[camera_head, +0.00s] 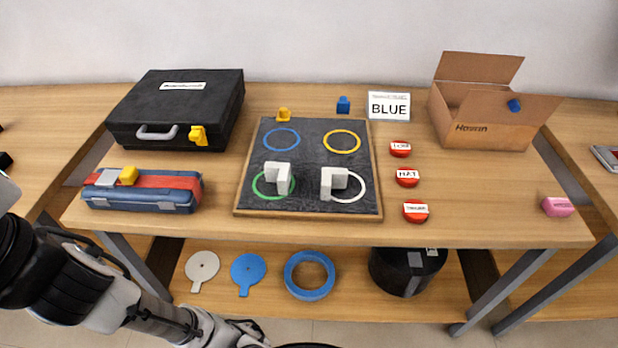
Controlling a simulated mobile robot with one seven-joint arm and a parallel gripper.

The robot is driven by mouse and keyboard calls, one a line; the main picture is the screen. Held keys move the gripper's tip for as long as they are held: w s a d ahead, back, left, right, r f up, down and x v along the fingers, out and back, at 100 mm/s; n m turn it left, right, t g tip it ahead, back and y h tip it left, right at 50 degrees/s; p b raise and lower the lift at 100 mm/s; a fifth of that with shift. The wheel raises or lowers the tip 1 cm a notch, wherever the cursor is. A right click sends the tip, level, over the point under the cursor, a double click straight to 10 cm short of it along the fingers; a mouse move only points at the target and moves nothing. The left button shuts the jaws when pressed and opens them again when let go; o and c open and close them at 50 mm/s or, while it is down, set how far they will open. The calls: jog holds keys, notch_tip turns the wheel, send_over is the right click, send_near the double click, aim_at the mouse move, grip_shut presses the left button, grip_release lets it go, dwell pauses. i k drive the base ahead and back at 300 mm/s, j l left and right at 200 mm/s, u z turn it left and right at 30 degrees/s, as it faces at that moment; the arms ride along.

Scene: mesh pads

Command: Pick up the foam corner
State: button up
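Two white L-shaped blocks that look like foam corners stand on the dark board (310,165) in the middle of the table. The left foam corner (279,177) stands over the green ring. The right foam corner (334,181) stands over the white ring. Both are apart from each other. My arm comes in at the lower left, below the tabletop, and runs out past the bottom edge. My gripper's fingers do not show, so its state is hidden.
A black case (176,108) and a blue-red toolbox (143,190) stand at left. Red round pieces (407,177) line the board's right side. A "BLUE" sign (388,105), an open cardboard box (488,112) and a pink block (557,207) are farther right. A lower shelf holds a blue ring (310,275).

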aim_at(279, 173)
jog(key=i+l+u, duration=0.1)
jog(key=l+u, duration=0.15)
jog(key=l, duration=0.35)
jog(key=l+u, duration=0.3)
jog(key=l, duration=0.3)
jog(key=i+l+u, duration=0.2)
jog(key=l, duration=0.25)
jog(key=l+u, duration=0.2)
jog(key=l, duration=0.25)
jog(key=i+l, duration=0.1)
jog(key=i, duration=0.15)
